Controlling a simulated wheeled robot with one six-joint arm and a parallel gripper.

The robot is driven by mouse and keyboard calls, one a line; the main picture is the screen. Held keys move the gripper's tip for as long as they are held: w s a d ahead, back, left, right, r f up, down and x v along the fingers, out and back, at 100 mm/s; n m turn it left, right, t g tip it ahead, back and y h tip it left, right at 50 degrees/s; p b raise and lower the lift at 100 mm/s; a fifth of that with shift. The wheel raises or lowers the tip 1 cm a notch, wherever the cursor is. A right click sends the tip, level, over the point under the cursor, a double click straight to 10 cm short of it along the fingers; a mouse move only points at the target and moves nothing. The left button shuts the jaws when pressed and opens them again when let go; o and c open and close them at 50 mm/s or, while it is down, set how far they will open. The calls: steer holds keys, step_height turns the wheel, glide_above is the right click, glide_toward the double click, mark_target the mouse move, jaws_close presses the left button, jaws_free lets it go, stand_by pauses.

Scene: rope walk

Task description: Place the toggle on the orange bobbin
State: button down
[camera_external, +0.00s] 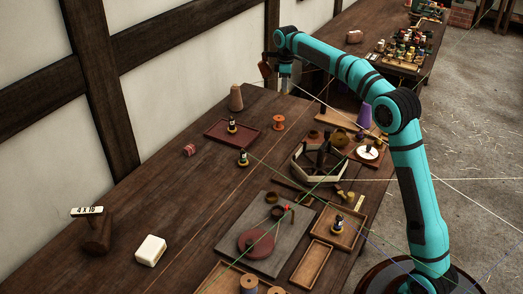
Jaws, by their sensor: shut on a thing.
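The orange bobbin (278,123) stands upright on the long dark table, right of the dark red tray. My gripper (286,85) is above the far part of the table, higher in the picture than the bobbin and apart from it. It points down and is shut on a small pale thing, which I take to be the toggle (287,87). The toggle's shape is too small to make out, and the jaws partly hide it.
A tan cone (236,98) stands left of my gripper. The dark red tray (215,137) holds a dark bottle, with another bottle (243,159) in front. A wooden frame (318,163) and a purple cone (365,116) stand to the right. Thin ropes cross the table.

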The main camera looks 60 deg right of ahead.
steer(key=s+a+r, duration=0.2)
steer(key=a+r, duration=0.1)
steer(key=a, duration=0.4)
glide_above(279, 118)
steer(key=shift+n, duration=0.3)
steer(key=shift+f, duration=4.85)
steer(key=shift+f, duration=0.15)
steer(key=c, duration=1.3)
jaws_free()
steer(key=shift+o, duration=0.2)
step_height(279, 118, up, 12)
